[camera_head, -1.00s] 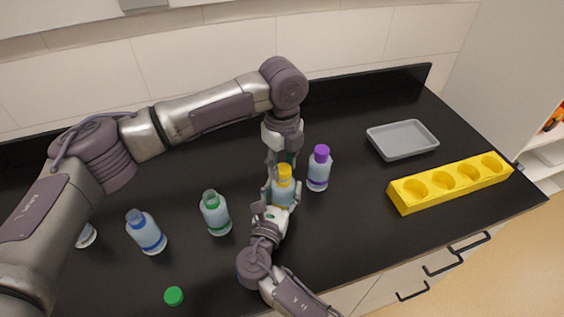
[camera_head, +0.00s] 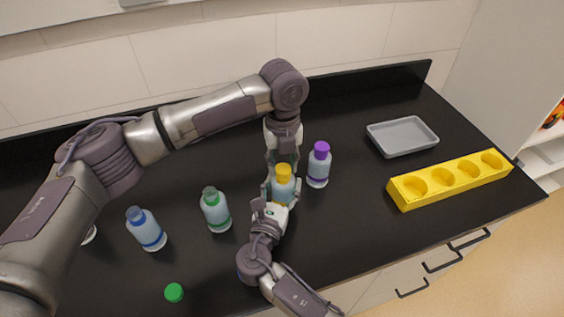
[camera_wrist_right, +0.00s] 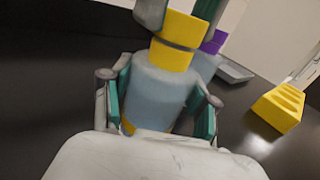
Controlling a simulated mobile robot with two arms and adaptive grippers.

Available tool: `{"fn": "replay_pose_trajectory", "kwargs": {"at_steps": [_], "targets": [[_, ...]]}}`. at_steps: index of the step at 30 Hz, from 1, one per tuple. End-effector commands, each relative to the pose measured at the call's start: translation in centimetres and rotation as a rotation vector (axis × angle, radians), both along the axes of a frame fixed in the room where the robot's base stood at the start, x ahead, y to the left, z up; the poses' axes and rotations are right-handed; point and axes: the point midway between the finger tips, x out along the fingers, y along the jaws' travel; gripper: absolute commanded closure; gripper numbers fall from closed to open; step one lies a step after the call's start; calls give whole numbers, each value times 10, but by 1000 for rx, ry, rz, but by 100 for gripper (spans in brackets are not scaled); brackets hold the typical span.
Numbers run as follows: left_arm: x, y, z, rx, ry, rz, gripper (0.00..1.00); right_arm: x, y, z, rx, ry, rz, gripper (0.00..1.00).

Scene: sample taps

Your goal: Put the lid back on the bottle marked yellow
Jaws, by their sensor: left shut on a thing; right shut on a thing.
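The bottle marked yellow (camera_head: 282,190) stands upright on the black counter, with yellow bands. My right gripper (camera_head: 280,192) is shut around its body; the bottle also shows in the right wrist view (camera_wrist_right: 160,92). The yellow lid (camera_head: 283,170) is at the bottle's top, and my left gripper (camera_head: 282,160) is shut on it from above. In the right wrist view the lid (camera_wrist_right: 184,27) is directly over the yellow neck (camera_wrist_right: 171,56), with a thin dark line between them. I cannot tell whether it is fully seated.
A purple-capped bottle (camera_head: 318,166) stands close on the right. An uncapped green-marked bottle (camera_head: 215,211) and a blue-marked bottle (camera_head: 147,230) stand left. A loose green lid (camera_head: 174,293) lies in front. A grey tray (camera_head: 402,136) and a yellow rack (camera_head: 403,198) are at right.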

Motion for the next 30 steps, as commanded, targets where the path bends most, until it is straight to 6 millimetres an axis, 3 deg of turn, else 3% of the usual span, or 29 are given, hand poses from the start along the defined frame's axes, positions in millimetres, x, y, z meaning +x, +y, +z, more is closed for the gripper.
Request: {"fn": "replay_pose_trajectory", "kwargs": {"at_steps": [9, 15, 26, 27, 30], "targets": [[-1, -4, 0, -1, -1, -805, 74, 0, 0, 0, 0, 0, -1, 100], [-1, -5, 1, 6, -4, -1159, 74, 0, 0, 0, 0, 0, 0, 100], [-2, -5, 0, 0, -2, -1224, 74, 0, 0, 0, 0, 1, 0, 100], [-2, -5, 0, 0, -2, -1224, 60, 0, 0, 0, 0, 1, 0, 100], [-2, -5, 0, 0, -2, -1223, 44, 0, 0, 0, 0, 1, 0, 100]]}}
